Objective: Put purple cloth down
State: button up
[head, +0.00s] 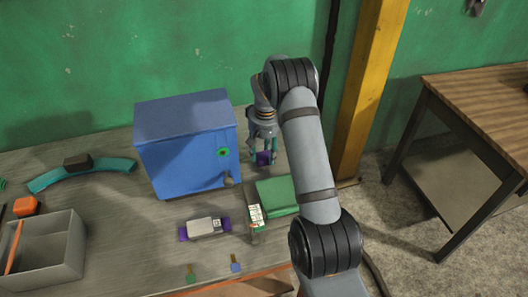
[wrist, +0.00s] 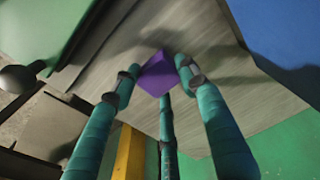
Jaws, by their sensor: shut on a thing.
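The purple cloth (head: 264,158) is a small folded-looking purple piece held between the teal fingers of my gripper (head: 263,151). In the wrist view the cloth (wrist: 158,74) sits between the fingertips of my gripper (wrist: 157,72), with bare grey tabletop behind it. My gripper is shut on the cloth and points down, right of the blue cabinet (head: 185,145) and behind the green box (head: 276,195). The cloth looks held above the table (head: 120,235), but its exact height is hard to tell.
A grey device with purple ends (head: 205,228) lies in front of the cabinet. A grey bin (head: 62,262), an orange block (head: 25,206) and a teal curved piece (head: 105,165) are at left. A yellow post (head: 368,85) stands behind the table's right end.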

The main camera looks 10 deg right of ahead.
aim_at(265, 158)
jog(key=shift+f, duration=0.15)
jog(key=o, duration=1.1)
jog(key=r, duration=0.8)
jog(key=s+r, duration=0.1)
jog(key=r, duration=0.3)
jog(key=shift+r, duration=0.2)
